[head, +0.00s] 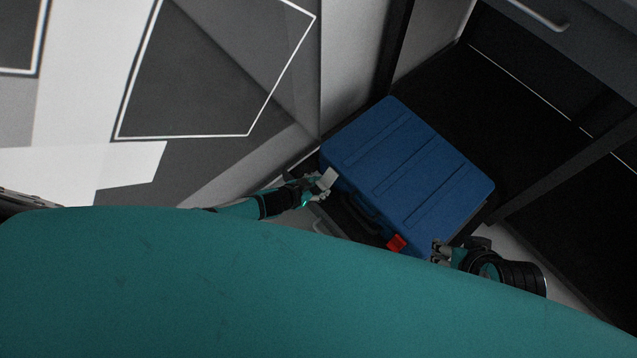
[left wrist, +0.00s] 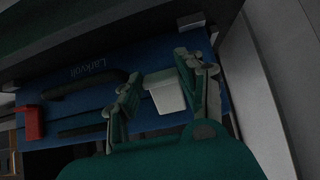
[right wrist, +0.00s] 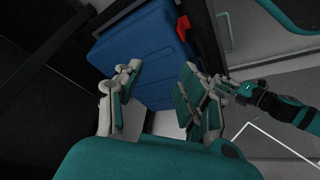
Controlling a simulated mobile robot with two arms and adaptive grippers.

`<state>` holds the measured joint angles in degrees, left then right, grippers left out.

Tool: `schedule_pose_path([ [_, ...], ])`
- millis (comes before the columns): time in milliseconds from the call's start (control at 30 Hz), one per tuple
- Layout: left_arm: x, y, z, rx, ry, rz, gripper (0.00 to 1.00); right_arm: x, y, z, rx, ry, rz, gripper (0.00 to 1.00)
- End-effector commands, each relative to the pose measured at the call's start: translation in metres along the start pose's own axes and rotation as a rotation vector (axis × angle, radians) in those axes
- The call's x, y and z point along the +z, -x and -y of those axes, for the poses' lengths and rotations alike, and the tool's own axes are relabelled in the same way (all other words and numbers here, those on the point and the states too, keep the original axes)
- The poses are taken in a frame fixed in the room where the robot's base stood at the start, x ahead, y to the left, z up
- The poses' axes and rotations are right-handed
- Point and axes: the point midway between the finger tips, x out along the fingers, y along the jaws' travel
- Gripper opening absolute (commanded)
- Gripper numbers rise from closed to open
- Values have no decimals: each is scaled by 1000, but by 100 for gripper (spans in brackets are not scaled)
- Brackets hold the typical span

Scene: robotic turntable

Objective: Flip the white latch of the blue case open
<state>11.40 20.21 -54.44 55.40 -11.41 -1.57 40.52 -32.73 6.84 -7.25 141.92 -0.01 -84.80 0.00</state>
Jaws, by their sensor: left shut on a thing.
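The blue case (head: 410,160) lies flat, with its dark handle (left wrist: 92,84) on the side facing me. My left gripper (head: 316,186) is at the case's left front corner. In the left wrist view the white latch (left wrist: 165,92) sits between the left fingers (left wrist: 160,84), which are shut on it. The latch also shows as a pale plate in the head view (head: 328,179). My right gripper (head: 437,252) is by the case's right front corner. In the right wrist view its fingers (right wrist: 158,82) are apart with nothing held between them, and the case lies beyond.
A red latch (head: 396,243) is on the case's front side, right of the handle; it also shows in the right wrist view (right wrist: 183,27). A pale wall or panel (head: 350,80) rises close behind the case's left side. Dark furniture (head: 590,130) stands at the right.

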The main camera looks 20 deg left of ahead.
Motion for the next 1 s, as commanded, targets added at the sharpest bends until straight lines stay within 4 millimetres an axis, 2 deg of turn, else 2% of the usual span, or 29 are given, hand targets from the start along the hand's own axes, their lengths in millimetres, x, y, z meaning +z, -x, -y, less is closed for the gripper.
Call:
schedule_pose_path([
  [33,-4,3,1,-1,-3,12,6,16,8,-2,4,-3,80,40],
  [100,-5,4,1,-1,-2,28,6,21,13,-3,5,-4,112,40],
  [367,-7,8,1,-1,-4,93,6,14,28,-3,4,-3,108,40],
  [700,-11,12,2,-1,-4,194,6,28,-44,0,-3,0,145,40],
  [1000,-16,18,2,-1,-4,317,6,45,-84,2,-7,4,166,40],
])
